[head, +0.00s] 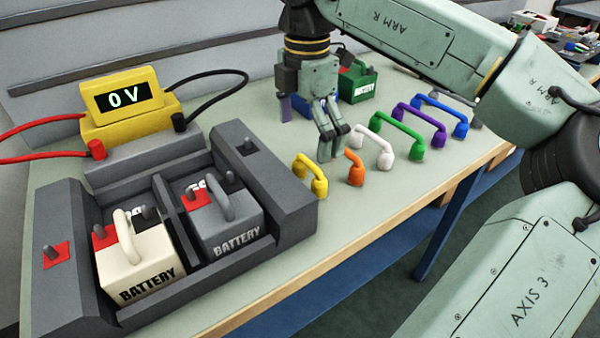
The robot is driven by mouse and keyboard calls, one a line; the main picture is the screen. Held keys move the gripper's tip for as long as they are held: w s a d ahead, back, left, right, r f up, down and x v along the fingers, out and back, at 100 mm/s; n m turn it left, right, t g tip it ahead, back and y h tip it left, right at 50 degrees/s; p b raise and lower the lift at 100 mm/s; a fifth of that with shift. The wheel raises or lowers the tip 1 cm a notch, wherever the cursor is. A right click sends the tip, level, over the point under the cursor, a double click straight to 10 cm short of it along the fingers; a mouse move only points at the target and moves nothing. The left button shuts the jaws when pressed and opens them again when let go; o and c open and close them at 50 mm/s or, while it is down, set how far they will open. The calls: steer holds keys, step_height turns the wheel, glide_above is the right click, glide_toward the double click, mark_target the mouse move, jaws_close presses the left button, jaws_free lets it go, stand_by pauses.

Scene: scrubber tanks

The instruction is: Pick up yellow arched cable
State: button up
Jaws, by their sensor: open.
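The yellow arched cable (311,175) stands on the table at the left end of a row of coloured arched cables. It is a short arch with a thicker knob at each end. My gripper (334,150) points down above and just right of it, over the orange cable's far end. Its fingers look open and empty, and I see no contact with any cable. The orange arched cable (356,168) is right beside the yellow one, and its far end is partly hidden by my gripper.
White (373,145), green (402,130), purple (420,120) and blue (443,110) cables continue the row rightward. A grey tray (290,205) with two batteries is close on the left. A yellow meter (125,100) reads 0 V. A green battery (358,85) stands behind my gripper.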

mark_target(307, 163)
step_height(307, 163, down, 4)
steer(key=shift+s+r, duration=0.1)
steer(key=shift+r, duration=0.05)
steer(key=shift+w+d+f+p, duration=0.15)
steer(key=shift+f+p, duration=0.4)
steer(key=shift+f, duration=0.9)
steer(key=shift+w+a+f+p, duration=0.1)
steer(key=shift+f+p, duration=0.4)
steer(key=shift+f, duration=0.9)
steer(key=c, duration=1.2)
